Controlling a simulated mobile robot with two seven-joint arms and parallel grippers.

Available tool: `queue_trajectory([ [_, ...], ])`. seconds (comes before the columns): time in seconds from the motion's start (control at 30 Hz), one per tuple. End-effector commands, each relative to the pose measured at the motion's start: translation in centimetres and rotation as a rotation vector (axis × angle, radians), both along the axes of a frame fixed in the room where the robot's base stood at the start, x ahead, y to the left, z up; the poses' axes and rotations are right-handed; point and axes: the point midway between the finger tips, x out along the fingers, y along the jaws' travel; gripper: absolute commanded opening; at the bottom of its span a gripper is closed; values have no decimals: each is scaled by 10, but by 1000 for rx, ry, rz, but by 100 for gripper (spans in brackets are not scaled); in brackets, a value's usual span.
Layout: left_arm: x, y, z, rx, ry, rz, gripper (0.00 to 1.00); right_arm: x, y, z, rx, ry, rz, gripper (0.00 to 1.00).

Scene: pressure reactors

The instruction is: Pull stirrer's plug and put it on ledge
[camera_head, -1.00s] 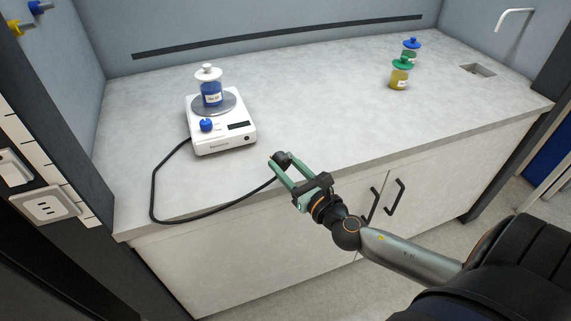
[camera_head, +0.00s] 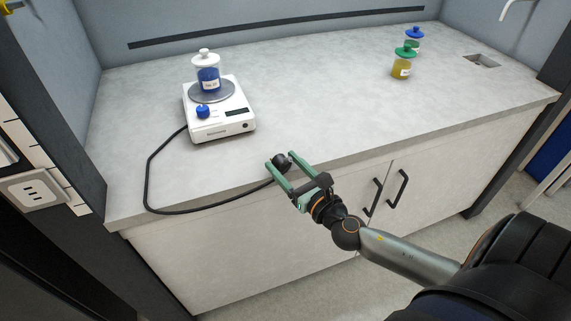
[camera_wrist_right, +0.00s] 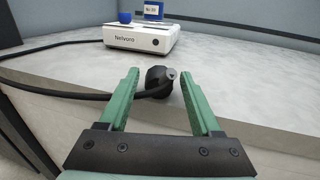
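The stirrer (camera_head: 218,110) is a white device with a display, a blue knob and a round metal plate, standing at the left of the worktop. Its black cable (camera_head: 148,175) loops along the left and front to the black plug (camera_head: 281,160) at the worktop's front edge. The plug also shows in the wrist view (camera_wrist_right: 158,80). My right gripper (camera_head: 281,159), with green fingers, is open at the plug. In the wrist view its fingertips (camera_wrist_right: 160,74) stand apart on either side of the plug, with gaps visible. My left gripper is not in view.
A bottle of blue liquid (camera_head: 207,75) stands on the stirrer's plate. Green-capped (camera_head: 402,66) and blue-capped (camera_head: 414,38) bottles stand at the back right by a small sink (camera_head: 482,60). A wall socket (camera_head: 36,190) is at the left. The worktop's middle is clear.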

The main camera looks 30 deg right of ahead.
Motion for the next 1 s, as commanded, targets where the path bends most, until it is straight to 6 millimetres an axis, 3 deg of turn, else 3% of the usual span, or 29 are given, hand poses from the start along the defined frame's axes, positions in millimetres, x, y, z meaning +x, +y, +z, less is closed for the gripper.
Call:
queue_trajectory([
  [0.1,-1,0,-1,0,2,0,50,0,0,0,0,0,0,80],
  [0.47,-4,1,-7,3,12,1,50,-4,0,-1,0,2,0,80],
  [1.0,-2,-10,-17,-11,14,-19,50,-80,0,-4,0,4,-1,80],
])
